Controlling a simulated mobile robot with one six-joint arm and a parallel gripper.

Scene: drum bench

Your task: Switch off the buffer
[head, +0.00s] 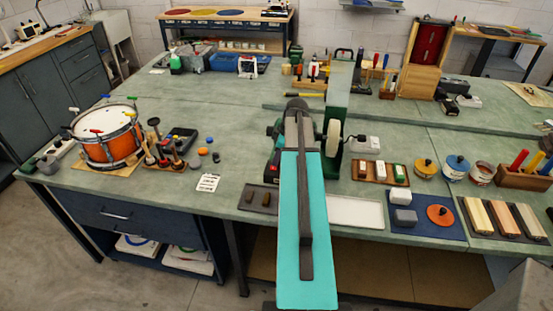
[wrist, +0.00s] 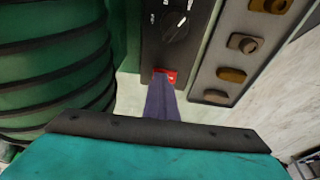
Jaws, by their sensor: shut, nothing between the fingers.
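The buffer (head: 333,150) is a green machine with a pale wheel on the bench, partly hidden behind my arm in the head view. In the wrist view its ribbed green body (wrist: 50,70) fills the left side. Beside it is a dark control panel (wrist: 156,52) with a round black dial (wrist: 176,25) and a red switch (wrist: 171,74) at its lower end. My gripper (wrist: 162,84) is shut and empty, its tips right at the red switch and covering part of it. I cannot tell whether they touch it. The head view does not show the fingertips.
A grey tray (wrist: 202,70) with several small brown and grey pieces lies right of the panel. A white tray (head: 355,211) and a brown tray of coloured blocks (head: 356,172) sit right of my arm. An orange drum (head: 107,146) stands at left.

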